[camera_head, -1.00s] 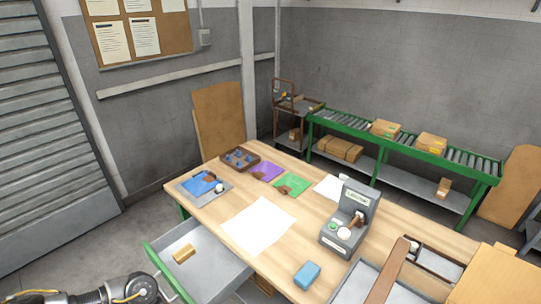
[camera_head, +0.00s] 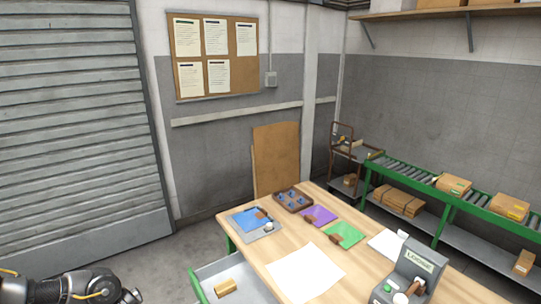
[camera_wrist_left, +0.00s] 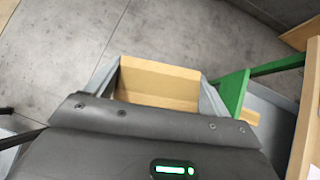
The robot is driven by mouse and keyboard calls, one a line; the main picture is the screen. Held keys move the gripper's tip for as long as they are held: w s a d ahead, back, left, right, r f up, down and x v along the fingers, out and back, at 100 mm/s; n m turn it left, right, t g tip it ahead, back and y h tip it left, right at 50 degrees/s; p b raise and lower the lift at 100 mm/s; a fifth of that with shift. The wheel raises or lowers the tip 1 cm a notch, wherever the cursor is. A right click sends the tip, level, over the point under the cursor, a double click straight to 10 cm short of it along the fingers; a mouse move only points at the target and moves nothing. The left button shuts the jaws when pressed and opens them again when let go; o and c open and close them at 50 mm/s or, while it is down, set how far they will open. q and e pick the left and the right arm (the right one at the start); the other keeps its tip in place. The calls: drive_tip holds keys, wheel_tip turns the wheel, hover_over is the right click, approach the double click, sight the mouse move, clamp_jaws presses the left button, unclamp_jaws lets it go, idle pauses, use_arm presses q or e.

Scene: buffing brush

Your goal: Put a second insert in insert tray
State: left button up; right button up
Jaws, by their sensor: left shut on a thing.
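In the left wrist view, my left gripper (camera_wrist_left: 162,88) is shut on a tan, box-like piece (camera_wrist_left: 158,78), which sits between its grey fingers; I cannot tell for sure that it is an insert. In the head view, my left arm enters at the bottom left and its fingers are out of frame. A grey open tray or drawer (camera_head: 222,268) with a green edge projects from the table's near left side. A tan block (camera_head: 225,287) lies in it. Which container is the insert tray is not clear. My right gripper is not in view.
The wooden table holds a brown compartment tray (camera_head: 293,200) with blue pieces, a blue sheet (camera_head: 247,219), a purple sheet (camera_head: 319,215), a green sheet (camera_head: 344,234), white paper (camera_head: 305,274) and a grey machine (camera_head: 420,266). Floor left of the table is clear.

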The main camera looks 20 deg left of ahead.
use_arm(q)
drive_tip(key=w+d+r+m+t, duration=0.1)
drive_tip(key=w+d+r, duration=0.2)
drive_tip(key=w+d, duration=0.3)
drive_tip(key=w+d+r+m+t, duration=0.1)
drive_tip(key=w+d+r, duration=0.3)
drive_tip(key=w, duration=0.4)
drive_tip(key=w+d+r+m+t+h, duration=0.1)
drive_tip(key=w+d+r+m, duration=0.1)
drive_tip(key=w+d+r, duration=0.4)
drive_tip(key=w+d+r+m+t+h, duration=0.15)
drive_tip(key=d+r, duration=0.25)
drive_tip(key=r, duration=0.4)
drive_tip(key=s+d+r+m+h, duration=0.1)
drive_tip(key=s+d+r+m, duration=0.15)
drive_tip(key=r, duration=0.45)
drive_tip(key=s+d+r+m+h, duration=0.2)
drive_tip(key=s+d+r, duration=0.15)
drive_tip(key=r, duration=0.35)
drive_tip(key=w+d+m+h, duration=0.2)
drive_tip(key=d+m+h, duration=0.1)
drive_tip(key=d, duration=1.1)
wheel_tip(320, 180, down, 10)
drive_tip(key=b, duration=0.9)
drive_tip(key=shift+d+t+b, duration=0.15)
drive_tip(key=shift+t+b, duration=0.2)
drive_tip(key=shift+t, duration=0.1)
